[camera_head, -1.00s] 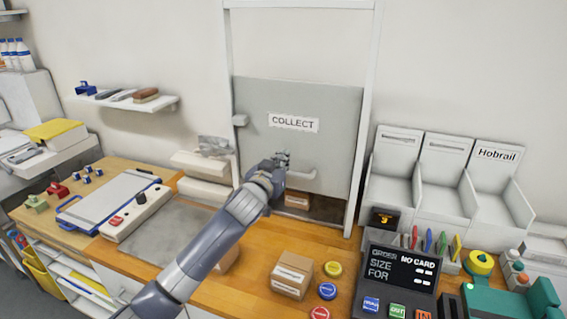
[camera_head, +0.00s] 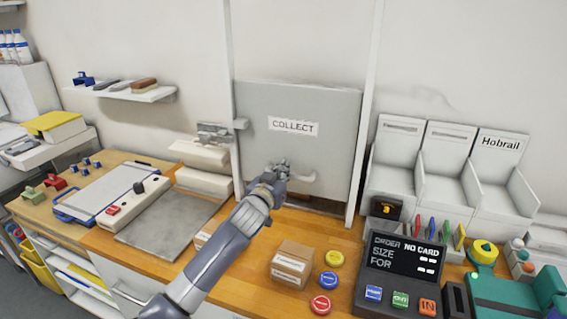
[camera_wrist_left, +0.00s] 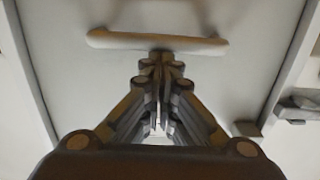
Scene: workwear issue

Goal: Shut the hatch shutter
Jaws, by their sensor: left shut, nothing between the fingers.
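The hatch shutter (camera_head: 310,105) is a grey panel marked COLLECT in a white frame behind the counter. It is down low in its frame; its lower edge is close to the counter, partly hidden by my gripper. Its pale bar handle (camera_head: 303,179) is near the bottom; the bar also shows in the left wrist view (camera_wrist_left: 110,40). My left gripper (camera_head: 284,166) is shut and empty at the handle. In the left wrist view its fingertips (camera_wrist_left: 162,60) are just below the bar; I cannot tell whether they touch. My right gripper is not in view.
A cardboard box (camera_head: 293,262) and round buttons (camera_head: 330,280) stand on the wooden counter. An order display (camera_head: 405,258) and white bins (camera_head: 445,160) are at the right.

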